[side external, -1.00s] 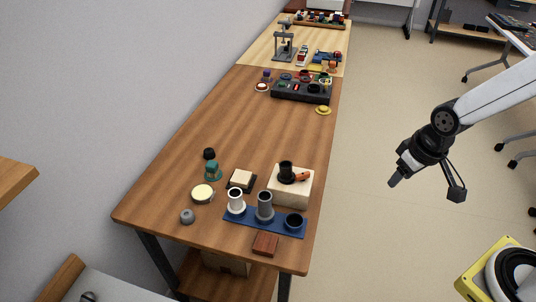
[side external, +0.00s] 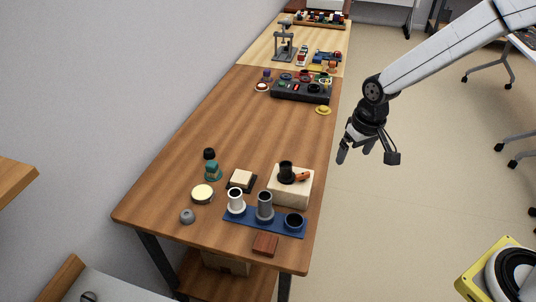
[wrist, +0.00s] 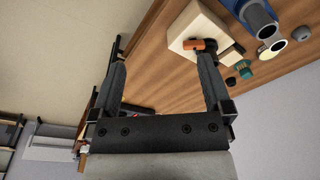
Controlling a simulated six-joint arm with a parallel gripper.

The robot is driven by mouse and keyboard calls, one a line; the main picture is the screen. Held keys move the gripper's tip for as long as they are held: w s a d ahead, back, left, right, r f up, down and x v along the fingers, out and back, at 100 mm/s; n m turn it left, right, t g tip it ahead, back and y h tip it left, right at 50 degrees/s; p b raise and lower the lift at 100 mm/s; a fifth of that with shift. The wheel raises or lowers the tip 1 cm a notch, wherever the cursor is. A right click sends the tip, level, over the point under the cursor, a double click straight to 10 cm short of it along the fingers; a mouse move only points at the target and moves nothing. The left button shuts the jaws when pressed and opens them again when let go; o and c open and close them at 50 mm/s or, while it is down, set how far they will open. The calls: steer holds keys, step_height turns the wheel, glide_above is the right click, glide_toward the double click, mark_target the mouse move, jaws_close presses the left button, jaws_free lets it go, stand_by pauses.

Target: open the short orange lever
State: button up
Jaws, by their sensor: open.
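The short orange lever (side external: 302,176) sticks out to the right from a black round fitting (side external: 286,171) on a cream block (side external: 289,191) near the front right of the table. In the wrist view the orange lever (wrist: 200,45) shows at the top, beyond my right-hand finger. My gripper (side external: 366,158) is open and empty. It hangs in the air off the table's right edge, up and to the right of the block. In the wrist view my gripper (wrist: 163,75) shows its two fingers apart with nothing between them.
A blue tray (side external: 249,218) with several cups stands in front of the block. A brown block (side external: 265,244) lies near the front edge. A black-and-cream square piece (side external: 241,180) and several small round things stand left. The table's middle is clear.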

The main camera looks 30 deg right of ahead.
steer(key=m+g, duration=0.1)
glide_above(303, 173)
step_height(303, 173, down, 6)
steer(key=shift+a+r, duration=0.1)
steer(key=shift+f, duration=3.9)
steer(key=c, duration=1.2)
steer(key=shift+c, duration=0.2)
